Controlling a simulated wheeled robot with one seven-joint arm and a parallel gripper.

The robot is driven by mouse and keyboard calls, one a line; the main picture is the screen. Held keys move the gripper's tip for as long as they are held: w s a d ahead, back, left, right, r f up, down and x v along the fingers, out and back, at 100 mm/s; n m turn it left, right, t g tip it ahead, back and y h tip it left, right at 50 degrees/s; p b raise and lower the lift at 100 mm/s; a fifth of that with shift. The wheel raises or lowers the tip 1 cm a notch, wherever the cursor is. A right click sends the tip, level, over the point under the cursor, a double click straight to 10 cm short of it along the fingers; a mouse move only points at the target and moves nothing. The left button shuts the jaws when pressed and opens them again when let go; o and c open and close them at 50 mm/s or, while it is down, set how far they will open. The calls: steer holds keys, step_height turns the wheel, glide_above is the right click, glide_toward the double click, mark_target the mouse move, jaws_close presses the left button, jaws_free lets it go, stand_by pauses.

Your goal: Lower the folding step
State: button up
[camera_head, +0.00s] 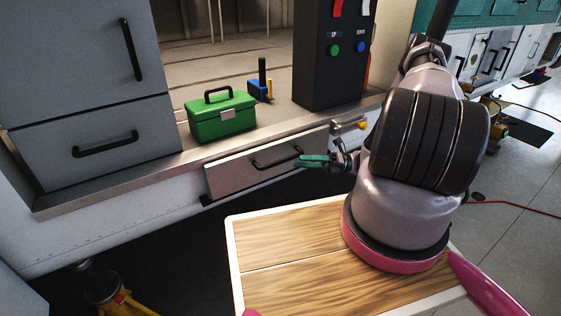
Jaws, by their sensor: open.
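The folding step (235,174) appears to be the pale flat panel with a black bar handle (276,157), folded up against the helicopter's side below the door sill. A yellow knob (362,125) on a small metal fitting sits at the step's upper right end. My gripper (308,161), with green fingers, is open at the right end of the handle. Whether the fingers touch the handle or lie around it, I cannot tell. My arm hides what lies right of the knob.
A green toolbox (221,117) and a small blue and yellow item (260,87) stand on the cabin floor. A dark control box (331,55) stands to their right. Grey drawers (90,90) are at left. A yellow-based jack (105,288) stands lower left. A red cable (510,206) crosses the floor.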

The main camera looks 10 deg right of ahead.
mark_target(282, 160)
steer(key=x, duration=0.8)
steer(key=shift+s, duration=0.1)
steer(key=shift+c, duration=0.3)
jaws_close()
steer(key=shift+d, duration=0.1)
stand_by(0.8)
